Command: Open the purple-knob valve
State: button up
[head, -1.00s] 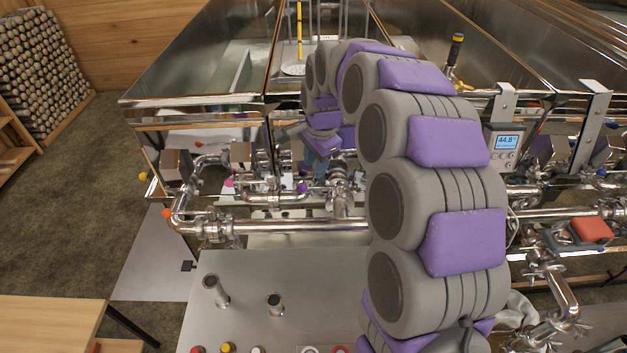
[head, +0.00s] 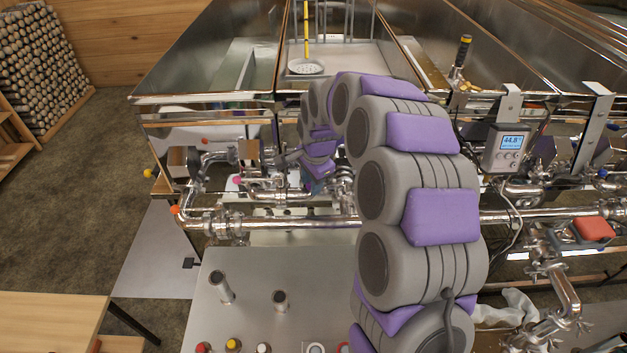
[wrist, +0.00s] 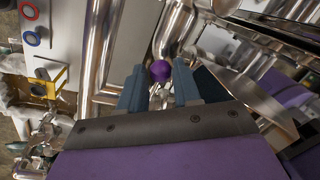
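The purple knob (wrist: 160,71) shows in the wrist view as a small round ball in front of a shiny pipe. My gripper (wrist: 158,80) is open, its two blue-grey fingers on either side of the knob in the picture. I cannot tell whether they touch it or how deep it sits between them. In the head view my gripper (head: 317,183) is small, at the end of my bent arm among the pipes under the steel pans. The purple knob is hidden there, and the valve body is hard to make out.
A long horizontal pipe (head: 290,223) runs in front of the valves. Orange (head: 176,210) and yellow (head: 147,173) knobs stand at the left. A temperature display (head: 507,146) and a red box (head: 593,229) are at the right.

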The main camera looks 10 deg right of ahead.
jog(key=shift+a, duration=0.4)
jog(key=shift+c, duration=0.7)
jog(key=shift+a+r, duration=0.1)
jog(key=c, duration=0.3)
jog(key=shift+d, duration=0.2)
grip_shut()
